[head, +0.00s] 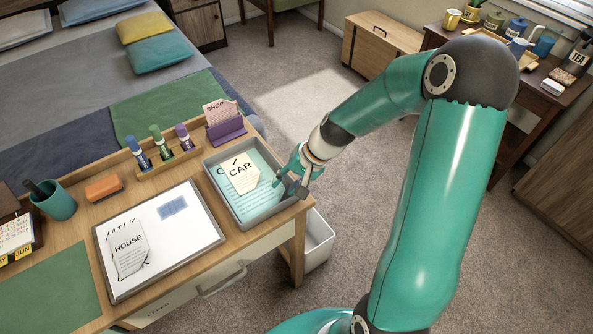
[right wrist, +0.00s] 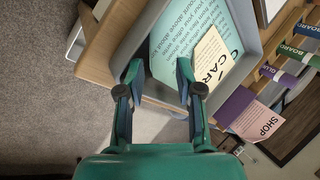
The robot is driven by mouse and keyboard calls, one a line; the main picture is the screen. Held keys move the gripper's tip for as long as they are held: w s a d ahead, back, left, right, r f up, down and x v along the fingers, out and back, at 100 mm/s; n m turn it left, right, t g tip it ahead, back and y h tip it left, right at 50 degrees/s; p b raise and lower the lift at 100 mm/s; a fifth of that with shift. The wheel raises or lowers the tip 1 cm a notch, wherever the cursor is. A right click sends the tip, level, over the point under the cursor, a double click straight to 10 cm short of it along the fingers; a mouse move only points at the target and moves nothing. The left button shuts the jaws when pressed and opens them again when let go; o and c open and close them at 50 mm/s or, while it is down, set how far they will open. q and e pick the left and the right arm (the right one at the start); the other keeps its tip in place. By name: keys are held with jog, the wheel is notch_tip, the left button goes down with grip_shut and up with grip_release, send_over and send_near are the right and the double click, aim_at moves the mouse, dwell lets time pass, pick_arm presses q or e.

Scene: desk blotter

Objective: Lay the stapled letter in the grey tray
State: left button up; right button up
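A pale teal sheet of printed text (head: 250,203), which appears to be the letter, lies inside the grey tray (head: 264,224) at the right end of the desk. A small cream CAR slip (head: 240,176) lies on top of it, with a short dark mark that may be a staple. The right wrist view also shows the sheet (right wrist: 186,32), the slip (right wrist: 209,62) and the tray (right wrist: 133,38). My right gripper (head: 282,184) is at the tray's right rim. In the wrist view its fingers (right wrist: 158,72) are spread apart, with nothing clearly held. My left gripper is not in view.
A white board (head: 180,235) with a HOUSE paper (head: 129,250) lies left of the tray. A marker rack (head: 168,163) and purple card holder (head: 226,131) stand behind. A white bin (head: 318,243) stands on the floor beside the desk.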

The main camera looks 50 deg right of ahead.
jog(key=v, duration=1.1)
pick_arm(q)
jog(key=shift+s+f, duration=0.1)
pick_arm(e)
jog(key=shift+s+r, duration=0.1)
